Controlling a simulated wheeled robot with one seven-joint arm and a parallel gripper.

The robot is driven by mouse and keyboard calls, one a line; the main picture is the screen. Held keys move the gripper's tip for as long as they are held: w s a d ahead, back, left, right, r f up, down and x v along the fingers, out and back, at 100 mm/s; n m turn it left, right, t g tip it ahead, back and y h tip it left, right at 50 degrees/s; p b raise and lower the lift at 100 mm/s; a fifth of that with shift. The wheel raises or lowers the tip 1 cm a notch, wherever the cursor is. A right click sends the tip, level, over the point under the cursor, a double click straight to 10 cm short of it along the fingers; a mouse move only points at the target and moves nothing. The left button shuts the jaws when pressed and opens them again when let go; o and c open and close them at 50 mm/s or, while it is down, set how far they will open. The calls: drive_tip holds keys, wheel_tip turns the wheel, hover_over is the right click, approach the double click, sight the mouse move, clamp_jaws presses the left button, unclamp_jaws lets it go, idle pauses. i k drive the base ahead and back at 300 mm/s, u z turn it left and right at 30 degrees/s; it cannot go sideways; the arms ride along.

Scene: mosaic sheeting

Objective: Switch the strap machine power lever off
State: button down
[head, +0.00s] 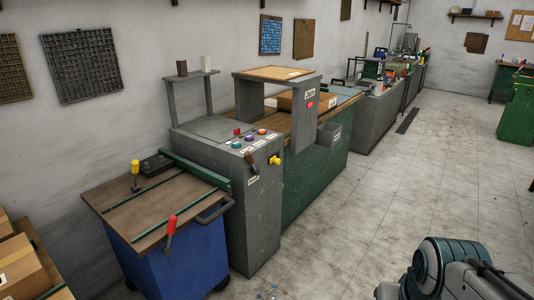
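A grey machine (255,215) with a sloped control panel stands in the middle of the view, beside a grey arch (304,125) over a wooden-topped green bench. A small dark lever (251,159) sits on the machine's front, with a yellow knob (274,160) to its right. A red-handled lever (170,227) and a yellow-handled lever (135,169) stand on the blue cart at left. The labels are too small to read, so I cannot tell which lever is the strap machine's power lever. Part of my arm shows at the bottom right; my gripper is not in view.
The blue cart (183,262) with a bent handle stands left of the grey machine. Cardboard boxes (22,268) are at the lower left. A carton (310,101) sits under the arch. More benches run to the back. The tiled floor (400,190) at right is mostly clear.

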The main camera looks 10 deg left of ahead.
sight(249, 157)
drive_tip(key=i, duration=1.95)
drive_tip(key=u, duration=1.6)
